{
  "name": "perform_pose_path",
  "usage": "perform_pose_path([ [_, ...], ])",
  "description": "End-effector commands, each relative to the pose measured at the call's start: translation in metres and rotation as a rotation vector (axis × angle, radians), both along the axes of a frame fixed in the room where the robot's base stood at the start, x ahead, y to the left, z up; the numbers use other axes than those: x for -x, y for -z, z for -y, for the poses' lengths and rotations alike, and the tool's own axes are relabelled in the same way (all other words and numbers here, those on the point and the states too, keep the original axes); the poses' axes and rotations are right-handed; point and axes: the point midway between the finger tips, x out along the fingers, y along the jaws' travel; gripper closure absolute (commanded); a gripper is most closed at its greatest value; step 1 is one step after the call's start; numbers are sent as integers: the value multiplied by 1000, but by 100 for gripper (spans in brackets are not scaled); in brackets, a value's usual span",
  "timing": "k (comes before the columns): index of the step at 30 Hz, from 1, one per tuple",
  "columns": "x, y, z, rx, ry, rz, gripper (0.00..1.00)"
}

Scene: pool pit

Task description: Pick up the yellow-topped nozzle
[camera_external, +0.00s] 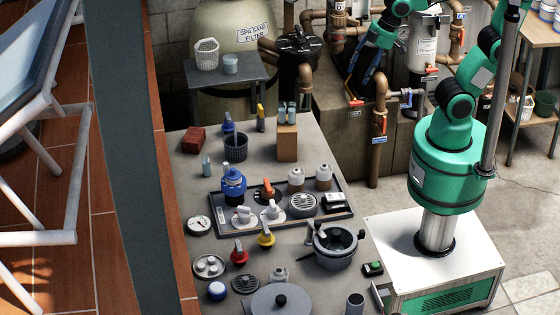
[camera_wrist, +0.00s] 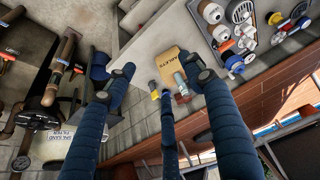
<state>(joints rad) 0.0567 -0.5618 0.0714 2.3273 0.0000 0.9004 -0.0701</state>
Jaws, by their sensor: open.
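A small fitting with a yellow top (camera_external: 266,236), which looks like the yellow-topped nozzle, stands on the grey table in the external view, in front of the black tray. A red-topped fitting (camera_external: 239,252) stands to its left. In the external view my gripper (camera_external: 357,82) is beyond the table, near the pipes.
The black tray (camera_external: 227,228) holds a blue-topped valve, white fittings and other parts. A grey pot (camera_external: 336,246) stands right of the yellow-topped fitting. A dark mesh cup (camera_external: 235,148) and red brick (camera_external: 193,140) stand further back. Copper pipes (camera_external: 380,120) rise behind the table.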

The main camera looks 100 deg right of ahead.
Motion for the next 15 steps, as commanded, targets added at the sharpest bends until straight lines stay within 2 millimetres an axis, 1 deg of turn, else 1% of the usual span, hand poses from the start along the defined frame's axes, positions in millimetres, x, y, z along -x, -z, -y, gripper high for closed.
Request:
perform_pose_path([
  [1, -13, -5, 5, 3, 2, -17, 47],
  [7, -63, -11, 24, 13, -2, -71, 47],
  [11, -96, -10, 37, 18, -7, -106, 47],
  [15, -130, -4, 54, 21, -12, -144, 47],
])
